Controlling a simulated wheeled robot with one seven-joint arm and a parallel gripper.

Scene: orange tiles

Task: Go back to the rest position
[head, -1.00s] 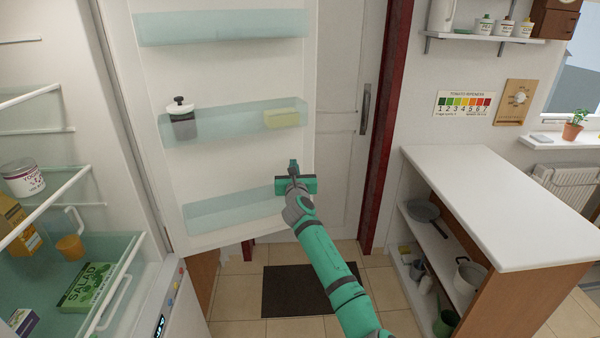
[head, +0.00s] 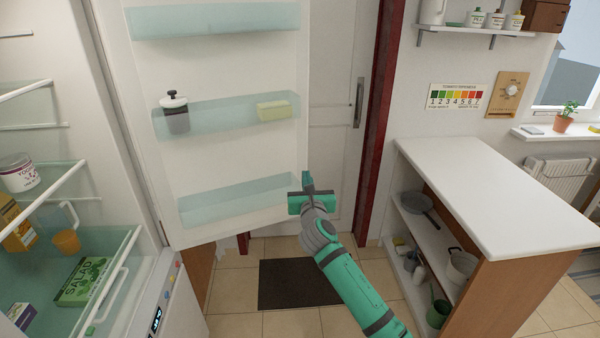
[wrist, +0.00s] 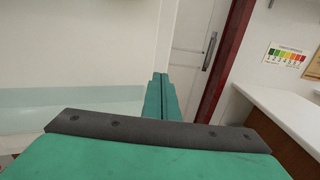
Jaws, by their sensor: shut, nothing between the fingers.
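My gripper (head: 307,182) is in the middle of the head view, in front of the lower right corner of the open fridge door (head: 235,75). It is empty, and its green fingers are together. In the wrist view the shut fingers (wrist: 161,97) point toward the fridge door's edge and the white room door (wrist: 195,60) behind it. My arm reaches up to the gripper from the bottom of the head view.
The open fridge (head: 60,215) with shelves of food is at the left. A white-topped counter (head: 490,195) with pans and jars below stands at the right. A dark mat (head: 298,285) lies on the tiled floor. Between them the floor is clear.

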